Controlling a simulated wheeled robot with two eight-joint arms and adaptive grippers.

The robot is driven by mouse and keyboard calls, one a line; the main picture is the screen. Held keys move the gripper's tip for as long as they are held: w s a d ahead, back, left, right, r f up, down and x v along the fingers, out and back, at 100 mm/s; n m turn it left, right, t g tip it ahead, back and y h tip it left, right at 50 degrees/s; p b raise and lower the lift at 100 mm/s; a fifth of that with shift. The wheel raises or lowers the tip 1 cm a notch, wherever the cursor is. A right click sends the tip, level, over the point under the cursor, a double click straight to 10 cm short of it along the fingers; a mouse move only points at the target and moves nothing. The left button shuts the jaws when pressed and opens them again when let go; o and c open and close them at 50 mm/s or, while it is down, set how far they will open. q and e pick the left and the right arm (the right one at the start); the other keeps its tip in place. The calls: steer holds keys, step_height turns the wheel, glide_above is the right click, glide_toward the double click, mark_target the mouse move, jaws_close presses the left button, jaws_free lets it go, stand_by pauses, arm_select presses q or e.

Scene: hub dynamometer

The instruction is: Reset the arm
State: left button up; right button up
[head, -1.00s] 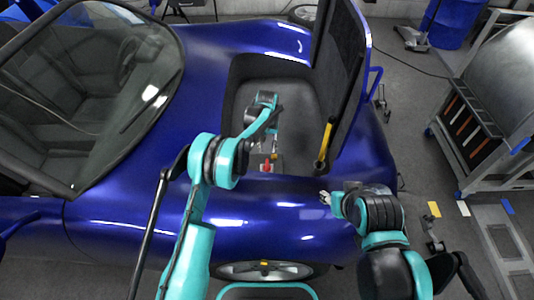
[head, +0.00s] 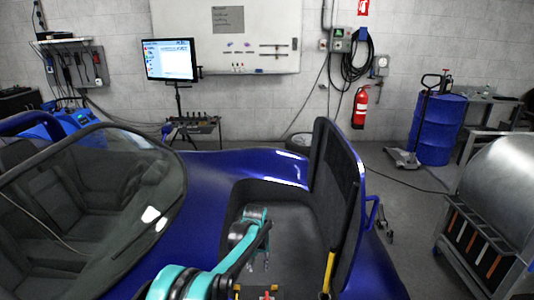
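My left arm reaches over the open rear compartment (head: 290,222) of the blue car (head: 215,170). My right arm and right gripper are out of view.
The raised compartment lid (head: 337,190) stands just right of my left arm, with a yellow piece (head: 328,270) at its lower edge. A metal drum cart (head: 490,215) stands at right. A monitor (head: 170,60), fire extinguisher (head: 360,107) and blue barrel (head: 436,128) are farther back.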

arm_select(q)
steer(key=s+a+r+t, duration=0.1)
steer(key=s+a+r, duration=0.3)
steer(key=s+r, duration=0.35)
steer(key=s+a+r+t, duration=0.2)
steer(key=s+a+r, duration=0.35)
steer(key=r, duration=0.25)
steer(key=s+a+f+t, duration=0.1)
steer(key=s+a, duration=0.1)
steer(key=s, duration=0.8)
steer(key=s+a+t, duration=0.2)
steer(key=s+a, duration=0.1)
steer(key=s, duration=0.8)
steer(key=shift+f, duration=0.35)
steer(key=shift+a, duration=0.1)
